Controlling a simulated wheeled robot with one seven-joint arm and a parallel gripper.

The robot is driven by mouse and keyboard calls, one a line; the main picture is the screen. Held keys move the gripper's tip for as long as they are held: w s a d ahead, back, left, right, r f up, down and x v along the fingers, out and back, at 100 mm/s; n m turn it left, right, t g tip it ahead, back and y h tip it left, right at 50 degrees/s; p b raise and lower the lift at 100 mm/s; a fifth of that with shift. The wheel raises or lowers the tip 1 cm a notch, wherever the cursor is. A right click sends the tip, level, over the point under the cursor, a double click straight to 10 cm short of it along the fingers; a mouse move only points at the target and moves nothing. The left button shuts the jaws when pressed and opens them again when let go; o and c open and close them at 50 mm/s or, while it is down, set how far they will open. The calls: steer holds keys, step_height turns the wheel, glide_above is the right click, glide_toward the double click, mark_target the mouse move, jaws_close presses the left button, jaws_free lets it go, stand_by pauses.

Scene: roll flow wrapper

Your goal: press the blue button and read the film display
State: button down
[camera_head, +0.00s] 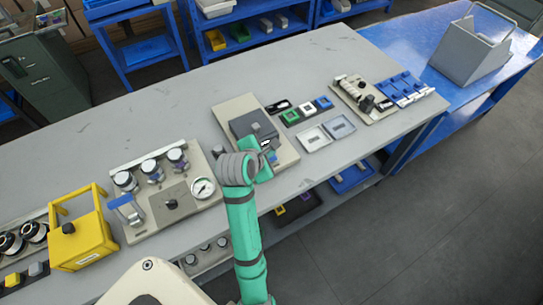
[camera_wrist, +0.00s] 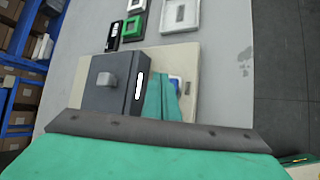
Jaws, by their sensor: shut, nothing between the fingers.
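A beige machine panel (camera_head: 288,157) with a dark grey box (camera_head: 252,124) on it stands on the grey bench. In the wrist view, the box (camera_wrist: 101,84) has a dark front with a white display strip (camera_wrist: 139,86). A small blue patch, seemingly the blue button (camera_wrist: 175,82), shows on the panel right of that strip, partly hidden by my gripper. My gripper (camera_wrist: 162,84) is shut and empty, its green fingers over the panel beside the display. In the head view my gripper (camera_head: 264,158) covers part of the panel. I cannot tell whether it touches the button. The display text is unreadable.
A gauge panel (camera_head: 186,205) and a yellow frame box (camera_head: 84,241) stand left. The bench's back middle is clear.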

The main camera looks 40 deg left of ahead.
steer(key=shift+d+f, duration=0.1)
steer(key=shift+f, duration=0.3)
steer(key=shift+s, duration=0.15)
steer(key=shift+f, duration=0.5)
stand_by(0.7)
steer(key=shift+r, duration=0.9)
